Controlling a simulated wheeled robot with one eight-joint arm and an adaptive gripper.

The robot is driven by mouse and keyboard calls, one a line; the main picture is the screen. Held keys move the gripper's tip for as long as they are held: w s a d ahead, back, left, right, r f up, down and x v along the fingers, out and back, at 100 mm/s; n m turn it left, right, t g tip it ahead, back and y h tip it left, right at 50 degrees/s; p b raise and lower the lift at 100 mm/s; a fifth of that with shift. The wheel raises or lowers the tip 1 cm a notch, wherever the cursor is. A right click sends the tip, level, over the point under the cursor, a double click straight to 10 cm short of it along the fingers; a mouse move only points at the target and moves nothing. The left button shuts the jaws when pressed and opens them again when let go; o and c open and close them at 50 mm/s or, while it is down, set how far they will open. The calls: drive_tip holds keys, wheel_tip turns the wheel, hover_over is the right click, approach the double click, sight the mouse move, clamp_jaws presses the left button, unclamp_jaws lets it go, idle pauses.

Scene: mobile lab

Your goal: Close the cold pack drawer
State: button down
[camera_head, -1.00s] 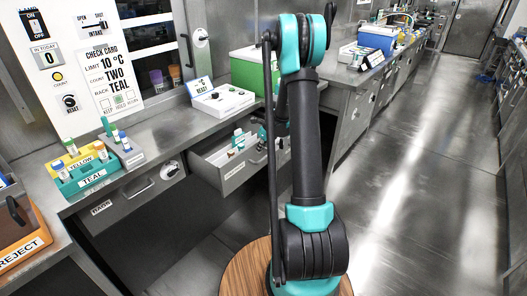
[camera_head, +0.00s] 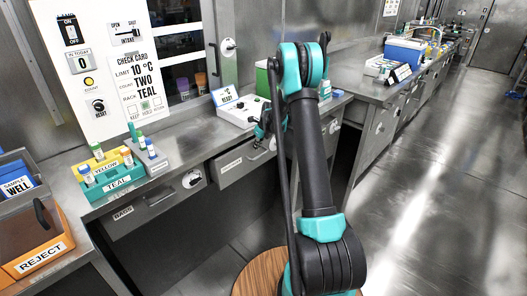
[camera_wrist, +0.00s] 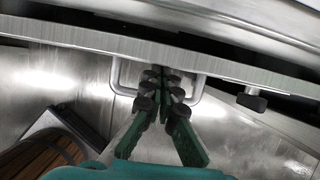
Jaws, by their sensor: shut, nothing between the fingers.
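The cold pack drawer (camera_head: 238,168) is under the counter, left of my arm in the head view. Its front panel carries a small label and a handle. No contents show above its front. In the wrist view the drawer front (camera_wrist: 60,36) crosses the top, with a dark strip behind its edge. I cannot tell whether it is fully flush. My gripper (camera_wrist: 162,78) is shut and empty, its fingertips at the drawer front between the two legs of the handle (camera_wrist: 117,75). In the head view my gripper (camera_head: 268,130) is at the drawer, partly hidden by my arm.
The counter above holds a white control box (camera_head: 240,112), a teal rack (camera_head: 112,178) and a yellow rack (camera_head: 106,160) with vials. The orange reject bin (camera_head: 40,262) is at lower left. Another drawer (camera_head: 160,198) is to the left. Open floor (camera_head: 430,190) lies right.

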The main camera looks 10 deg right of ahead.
sight(254, 141)
drive_tip(key=shift+w+a, duration=0.5)
drive_tip(key=shift+w, duration=0.15)
drive_tip(key=shift+w+a, duration=0.45)
drive_tip(key=shift+w, duration=0.2)
